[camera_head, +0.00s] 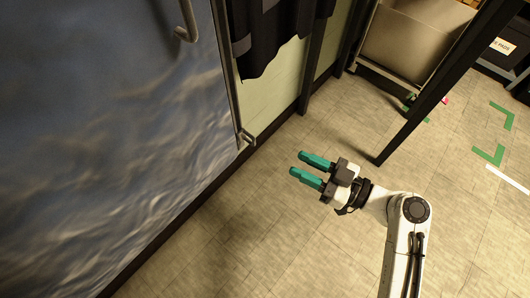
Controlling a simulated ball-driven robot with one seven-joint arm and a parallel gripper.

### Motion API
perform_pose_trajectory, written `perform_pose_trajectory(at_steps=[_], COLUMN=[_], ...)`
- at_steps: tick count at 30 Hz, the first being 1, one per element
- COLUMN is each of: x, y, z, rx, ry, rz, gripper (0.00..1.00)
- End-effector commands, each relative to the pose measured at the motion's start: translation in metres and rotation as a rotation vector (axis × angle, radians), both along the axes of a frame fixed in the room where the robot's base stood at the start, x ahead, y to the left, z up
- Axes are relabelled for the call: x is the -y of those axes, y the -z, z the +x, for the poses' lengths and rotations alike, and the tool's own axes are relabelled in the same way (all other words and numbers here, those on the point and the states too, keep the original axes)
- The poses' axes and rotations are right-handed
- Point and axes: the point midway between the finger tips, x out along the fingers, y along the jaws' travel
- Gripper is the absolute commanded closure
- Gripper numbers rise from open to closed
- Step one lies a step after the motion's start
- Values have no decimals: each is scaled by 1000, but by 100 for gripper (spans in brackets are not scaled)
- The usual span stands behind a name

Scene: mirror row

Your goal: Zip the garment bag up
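My gripper (297,163) has two teal fingers that point left. They are spread apart with bare floor showing between them, so it is open and empty. It is in the middle of the head view, right of the wall. A dark cloth (275,40) hangs at the top centre against a pale green wall, up and left of my gripper and apart from it. Its top is cut off by the frame. I cannot tell whether it is the garment bag, and no zipper or pull shows.
A large blue-grey panel (100,150) with a metal handle (187,22) fills the left. A dark post (430,90) slants across the upper right, before a beige bin (413,40). Green floor tape (490,154) lies at right. Tiled floor around my gripper is clear.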

Motion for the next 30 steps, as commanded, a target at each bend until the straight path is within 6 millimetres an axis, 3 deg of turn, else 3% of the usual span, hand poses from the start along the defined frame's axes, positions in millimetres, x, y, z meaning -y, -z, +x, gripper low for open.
perform_pose_trajectory(at_steps=[5, 21, 30], x=[-12, -88, -97], y=[-1, -1, -1], z=[7, 45, 50], rx=[18, 14, 13], ry=[-2, -2, 1], rz=[11, 10, 9], gripper=[65, 65, 65])
